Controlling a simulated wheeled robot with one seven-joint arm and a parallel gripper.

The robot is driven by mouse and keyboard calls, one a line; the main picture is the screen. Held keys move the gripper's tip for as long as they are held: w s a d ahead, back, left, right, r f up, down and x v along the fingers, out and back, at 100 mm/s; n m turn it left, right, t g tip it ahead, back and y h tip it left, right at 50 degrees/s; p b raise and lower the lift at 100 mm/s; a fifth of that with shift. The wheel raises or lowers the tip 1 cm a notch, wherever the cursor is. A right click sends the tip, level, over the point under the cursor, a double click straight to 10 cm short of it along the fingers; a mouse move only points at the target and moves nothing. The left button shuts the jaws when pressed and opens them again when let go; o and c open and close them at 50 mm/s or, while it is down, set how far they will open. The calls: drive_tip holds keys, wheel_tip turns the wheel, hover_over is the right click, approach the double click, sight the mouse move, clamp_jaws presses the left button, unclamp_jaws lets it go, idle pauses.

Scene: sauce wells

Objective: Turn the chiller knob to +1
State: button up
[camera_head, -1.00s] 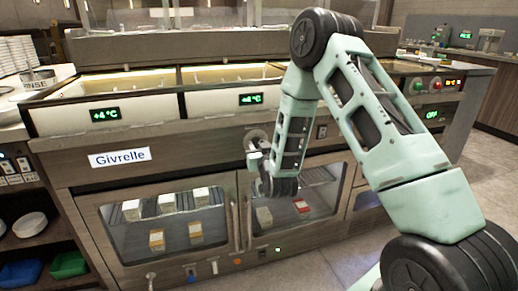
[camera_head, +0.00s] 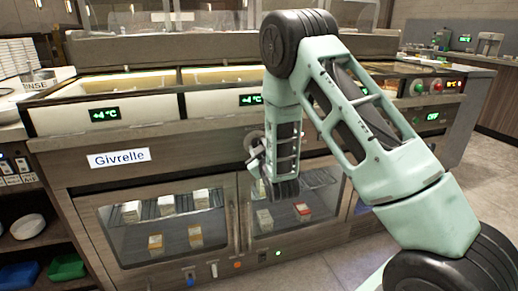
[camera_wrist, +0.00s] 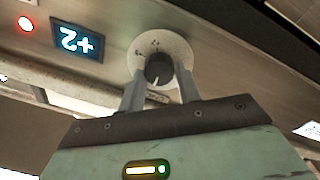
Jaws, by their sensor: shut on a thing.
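The chiller knob (camera_wrist: 158,67) is a dark round knob with a pale pointer line, on a round white dial plate (camera_wrist: 152,42) in the wrist view. My gripper (camera_wrist: 160,74) has one finger on each side of the knob and is shut on it. A small display (camera_wrist: 77,43) beside the dial shows +2, upside down in this view. In the head view, my gripper (camera_head: 256,148) is against the counter's front panel at the dial (camera_head: 251,138), with the knob mostly hidden. The dial's markings are too small to read.
A red light (camera_wrist: 25,23) glows beyond the display. Glass-doored cabinets (camera_head: 165,228) holding small boxes lie below the panel. Sauce wells with +4 °C displays (camera_head: 104,114) are above. A Givrelle label (camera_head: 119,158) is left of the gripper.

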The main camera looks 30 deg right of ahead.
idle(0.3)
drive_tip(key=o, duration=1)
drive_tip(key=shift+p+v, duration=4.85)
drive_tip(key=shift+v, duration=3.85)
drive_tip(key=shift+f, duration=0.2)
